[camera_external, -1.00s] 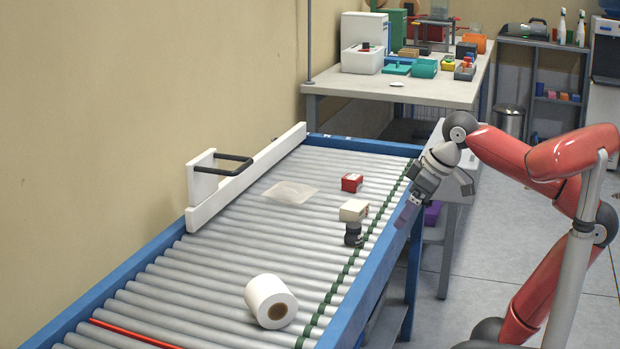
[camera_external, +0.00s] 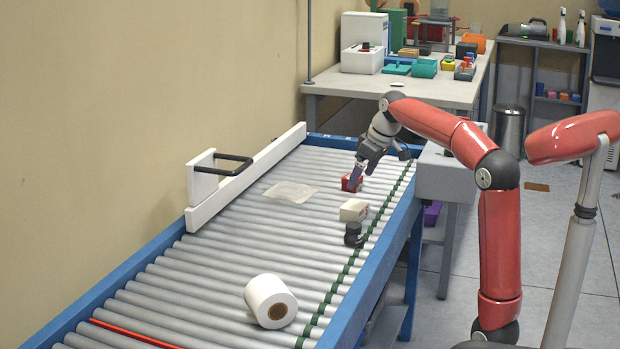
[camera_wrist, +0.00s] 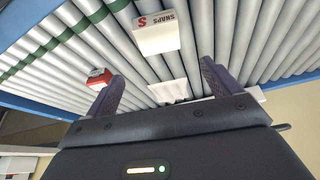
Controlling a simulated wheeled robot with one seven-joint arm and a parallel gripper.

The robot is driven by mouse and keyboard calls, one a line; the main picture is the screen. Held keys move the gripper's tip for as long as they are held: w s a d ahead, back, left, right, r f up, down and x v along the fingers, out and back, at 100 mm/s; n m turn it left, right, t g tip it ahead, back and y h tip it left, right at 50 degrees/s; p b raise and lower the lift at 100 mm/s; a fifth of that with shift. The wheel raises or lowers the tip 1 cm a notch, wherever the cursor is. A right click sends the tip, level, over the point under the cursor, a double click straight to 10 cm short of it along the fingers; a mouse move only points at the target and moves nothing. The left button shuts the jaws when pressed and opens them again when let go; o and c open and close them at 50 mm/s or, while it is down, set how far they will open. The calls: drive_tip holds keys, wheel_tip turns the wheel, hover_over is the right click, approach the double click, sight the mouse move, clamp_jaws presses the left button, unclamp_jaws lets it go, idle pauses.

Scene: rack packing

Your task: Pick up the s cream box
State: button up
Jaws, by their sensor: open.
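The cream box (camera_external: 353,210) sits on the conveyor rollers near the right rail, just beyond a small black object. In the wrist view the cream box (camera_wrist: 156,36) shows a red S and lettering, ahead of the fingers near the top of the picture. My gripper (camera_external: 355,184) is over the conveyor and overlaps the red box in the external view, farther up the belt than the cream box. In the wrist view my gripper (camera_wrist: 162,70) has its two purple fingers wide apart, with nothing held between them.
A red box (camera_external: 347,185) lies beyond the cream box, and the small black object (camera_external: 353,235) is on its near side. A white roll (camera_external: 270,300) lies nearer. Blue rails edge the conveyor.

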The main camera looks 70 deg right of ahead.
sight(354, 205)
wheel_tip(354, 205, down, 2)
drive_tip(key=shift+f, duration=0.1)
drive_tip(key=x, duration=0.5)
drive_tip(key=s+x, duration=0.1)
drive_tip(key=x, duration=0.1)
drive_tip(key=shift+w+a+f+b, duration=0.2)
drive_tip(key=shift+f+b, duration=0.15)
drive_tip(key=shift+f, duration=0.2)
drive_tip(key=shift+c, duration=0.3)
drive_tip(key=c, duration=1)
drive_tip(key=shift+c, duration=0.2)
drive_tip(key=shift+r, duration=0.15)
